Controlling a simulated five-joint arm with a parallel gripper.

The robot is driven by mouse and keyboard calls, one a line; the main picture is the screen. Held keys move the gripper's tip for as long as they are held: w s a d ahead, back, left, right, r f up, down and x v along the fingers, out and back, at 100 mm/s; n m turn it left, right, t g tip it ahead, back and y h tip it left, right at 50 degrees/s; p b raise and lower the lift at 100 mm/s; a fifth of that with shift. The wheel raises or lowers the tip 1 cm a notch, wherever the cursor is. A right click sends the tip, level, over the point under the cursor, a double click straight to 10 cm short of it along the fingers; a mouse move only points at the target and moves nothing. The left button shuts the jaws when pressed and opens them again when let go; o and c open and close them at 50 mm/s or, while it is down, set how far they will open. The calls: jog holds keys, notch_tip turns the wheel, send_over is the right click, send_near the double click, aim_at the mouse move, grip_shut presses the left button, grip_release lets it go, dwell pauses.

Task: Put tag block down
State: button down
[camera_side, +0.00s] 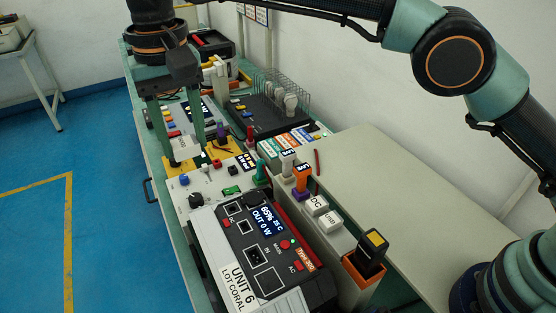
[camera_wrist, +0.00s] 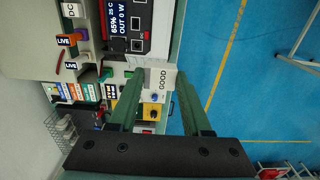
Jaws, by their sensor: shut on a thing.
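My gripper is shut on the tag block. In the side view the lettering cannot be read, and I cannot tell whether the block's underside touches anything.
A power unit (camera_side: 240,262) marked UNIT 6 LOT CORAL, with a lit display, stands in front. Behind the gripper are a wire rack (camera_side: 285,88) and small coloured buttons. A grey rail with DC and USB blocks (camera_side: 329,222) runs on the right. The pale bench top (camera_side: 400,185) beyond it is clear.

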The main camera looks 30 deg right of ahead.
aim_at(207, 225)
notch_tip(207, 225, down, 18)
jog(key=shift+r, duration=0.15)
dwell(0.4)
jog(key=shift+c, duration=1.7)
grip_release()
